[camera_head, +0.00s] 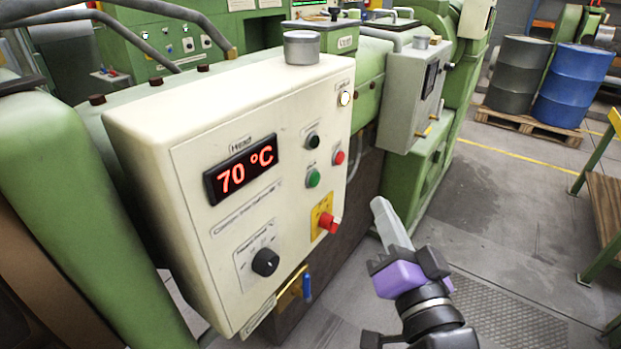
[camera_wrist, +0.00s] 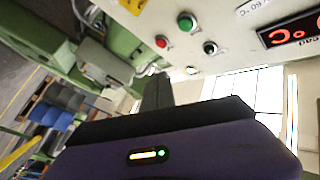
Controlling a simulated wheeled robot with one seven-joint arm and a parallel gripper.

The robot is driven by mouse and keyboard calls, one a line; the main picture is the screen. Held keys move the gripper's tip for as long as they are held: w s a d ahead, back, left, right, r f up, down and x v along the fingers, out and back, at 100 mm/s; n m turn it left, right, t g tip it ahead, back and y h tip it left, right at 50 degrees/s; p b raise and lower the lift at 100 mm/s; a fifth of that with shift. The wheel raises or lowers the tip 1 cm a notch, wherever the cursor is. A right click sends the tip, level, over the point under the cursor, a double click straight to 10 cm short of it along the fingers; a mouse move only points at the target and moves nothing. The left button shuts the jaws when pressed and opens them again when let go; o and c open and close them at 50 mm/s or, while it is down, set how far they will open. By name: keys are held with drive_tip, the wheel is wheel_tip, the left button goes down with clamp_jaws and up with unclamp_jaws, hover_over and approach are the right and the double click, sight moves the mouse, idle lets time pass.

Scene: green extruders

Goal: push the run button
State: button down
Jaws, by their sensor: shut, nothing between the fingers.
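A cream control box (camera_head: 170,128) fills the middle of the head view. On its right part are a green button (camera_head: 313,178), a small red button (camera_head: 339,157) and a black button (camera_head: 312,141); their labels are too small to read surely. The green button, likely the run button, also shows in the wrist view (camera_wrist: 186,23) at the top. My gripper (camera_head: 381,205) is shut and empty, in front of and to the right of the box, apart from the buttons. Its grey fingers show in the wrist view (camera_wrist: 157,92).
A display (camera_head: 241,168) reads 70 °C. A red knob (camera_head: 328,222) on a yellow plate and a black dial (camera_head: 265,262) sit lower on the box. A grey box (camera_head: 412,95) stands behind on green machinery.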

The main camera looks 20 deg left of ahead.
drive_tip(key=w+a, duration=0.3)
drive_tip(key=a, duration=0.5)
idle(0.5)
drive_tip(key=shift+a, duration=0.15)
idle(1.8)
drive_tip(key=shift+w+a+b, duration=0.15)
drive_tip(key=shift+a+b, duration=0.15)
drive_tip(key=shift+a, duration=0.05)
drive_tip(key=shift+w+a, duration=0.15)
drive_tip(key=shift+a, duration=0.2)
idle(0.6)
drive_tip(key=shift+d, duration=0.15)
drive_tip(key=shift+s+d, duration=0.3)
drive_tip(key=shift+d, duration=0.3)
drive_tip(key=shift+s+d+p, duration=0.25)
drive_tip(key=shift+s+d, duration=0.05)
drive_tip(key=shift+d, duration=0.5)
drive_tip(key=shift+s+d+p, duration=0.2)
drive_tip(key=shift+s+d, duration=0.05)
drive_tip(key=shift+d, duration=0.5)
drive_tip(key=shift+s+d+p, duration=0.25)
drive_tip(key=shift+s+d, duration=0.05)
drive_tip(key=shift+d, duration=0.5)
